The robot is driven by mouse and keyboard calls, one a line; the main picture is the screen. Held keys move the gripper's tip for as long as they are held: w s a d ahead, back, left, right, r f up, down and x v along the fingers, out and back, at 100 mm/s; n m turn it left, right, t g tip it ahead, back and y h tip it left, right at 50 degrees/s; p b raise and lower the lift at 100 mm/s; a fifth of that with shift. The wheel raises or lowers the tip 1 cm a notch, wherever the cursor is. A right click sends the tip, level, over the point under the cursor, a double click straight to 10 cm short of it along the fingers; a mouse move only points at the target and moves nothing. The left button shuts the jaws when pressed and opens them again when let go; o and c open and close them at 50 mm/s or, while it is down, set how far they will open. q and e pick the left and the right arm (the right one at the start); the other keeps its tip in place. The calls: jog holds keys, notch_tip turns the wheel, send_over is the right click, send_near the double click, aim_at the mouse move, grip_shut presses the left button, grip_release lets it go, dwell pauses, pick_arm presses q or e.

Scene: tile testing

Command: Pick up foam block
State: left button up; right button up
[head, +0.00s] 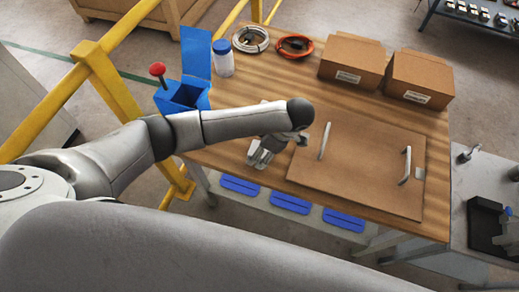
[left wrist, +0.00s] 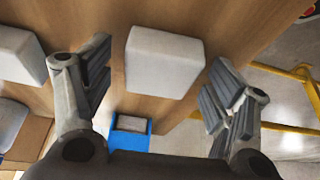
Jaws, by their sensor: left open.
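In the left wrist view, a white foam block (left wrist: 163,62) with rounded edges rests on the wooden table, between and beyond the two fingers of my left gripper (left wrist: 158,76). The fingers are spread, with visible gaps to the block on both sides. A second white block (left wrist: 18,56) lies to the left, outside the left finger. In the head view, my left gripper (head: 262,155) is over the table's near edge, left of a brown board; I cannot make out the foam blocks there, where my arm covers part of the table. My right gripper is not in view.
The wooden table (head: 315,105) holds a brown board (head: 365,165) with two metal handles, two cardboard boxes (head: 352,62), cable coils and a white jar (head: 223,62). A blue open box (head: 183,97) and a red-knobbed lever are left. Yellow railing (head: 95,65) runs along the left.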

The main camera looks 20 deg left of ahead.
pick_arm(q)
jog(key=c, duration=0.8)
jog(key=shift+r, duration=0.15)
